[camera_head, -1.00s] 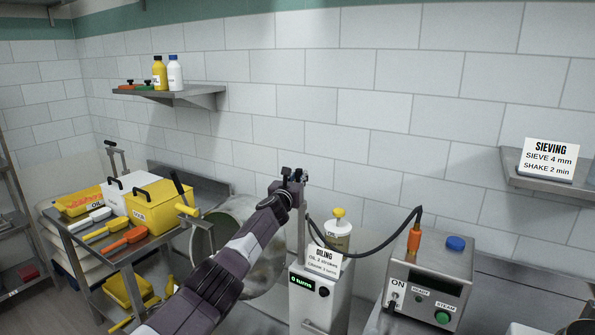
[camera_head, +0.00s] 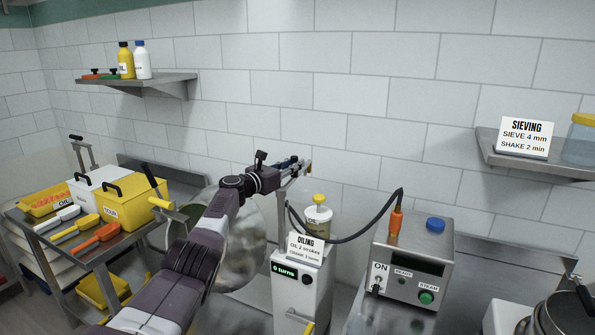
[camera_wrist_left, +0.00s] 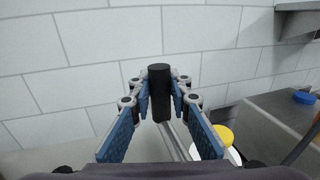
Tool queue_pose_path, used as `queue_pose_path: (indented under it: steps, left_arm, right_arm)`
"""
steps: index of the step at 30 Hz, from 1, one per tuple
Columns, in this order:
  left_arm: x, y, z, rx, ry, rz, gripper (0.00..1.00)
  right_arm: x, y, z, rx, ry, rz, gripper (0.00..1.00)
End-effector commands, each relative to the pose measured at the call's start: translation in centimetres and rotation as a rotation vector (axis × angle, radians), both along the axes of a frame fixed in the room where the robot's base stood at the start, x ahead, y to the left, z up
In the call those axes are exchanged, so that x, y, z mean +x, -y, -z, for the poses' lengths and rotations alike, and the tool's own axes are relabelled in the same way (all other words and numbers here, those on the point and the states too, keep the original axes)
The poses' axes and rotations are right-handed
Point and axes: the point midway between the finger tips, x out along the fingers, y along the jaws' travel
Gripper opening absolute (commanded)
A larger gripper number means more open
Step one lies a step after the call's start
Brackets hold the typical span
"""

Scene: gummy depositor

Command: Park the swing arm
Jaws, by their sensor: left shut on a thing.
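My left gripper (camera_head: 292,166) reaches in from the left, above the white oiling unit. In the left wrist view its blue fingers (camera_wrist_left: 160,104) are shut on a black upright handle (camera_wrist_left: 160,88), with a grey metal bar showing below it. This appears to be the handle of the swing arm; its far end and pivot are hidden in both views. In the head view my gripper and wrist cover the handle. My right gripper is not in view.
A round metal drum (camera_head: 245,240) stands behind my left arm. An oil cup with a yellow knob (camera_head: 319,212) sits on the oiling unit (camera_head: 294,292), near the gripper. A black hose (camera_head: 358,232) runs to the steam box (camera_head: 412,258).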

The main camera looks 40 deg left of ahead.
Motion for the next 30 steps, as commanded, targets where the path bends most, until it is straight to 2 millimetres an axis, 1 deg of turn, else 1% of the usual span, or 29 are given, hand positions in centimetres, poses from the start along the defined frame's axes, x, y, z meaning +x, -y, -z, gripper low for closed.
queue_pose_path:
  steps: [1,6,12,23,24,28,30]
  left_arm:
    - [-0.1,0.1,0.9,-0.001,-0.006,0.016,0.00]
    - [-0.3,0.3,0.7,-0.001,-0.007,0.055,0.00]
    - [-0.4,0.5,0.6,0.000,-0.008,0.076,0.00]
    - [-0.4,0.5,0.5,0.001,-0.009,0.078,0.00]
    - [-0.4,0.5,0.5,0.001,-0.009,0.078,0.19]
    - [-0.4,0.5,0.4,0.002,-0.007,0.077,0.33]
    - [-0.4,0.4,0.3,0.001,-0.005,0.076,0.35]
  right_arm:
    - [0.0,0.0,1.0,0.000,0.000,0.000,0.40]
    - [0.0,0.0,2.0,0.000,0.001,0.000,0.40]
    - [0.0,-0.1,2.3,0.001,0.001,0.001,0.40]
    - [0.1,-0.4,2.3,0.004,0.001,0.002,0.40]
    - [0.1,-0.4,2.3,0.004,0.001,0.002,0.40]
    - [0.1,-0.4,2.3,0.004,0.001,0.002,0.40]
    - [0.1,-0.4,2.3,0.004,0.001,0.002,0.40]
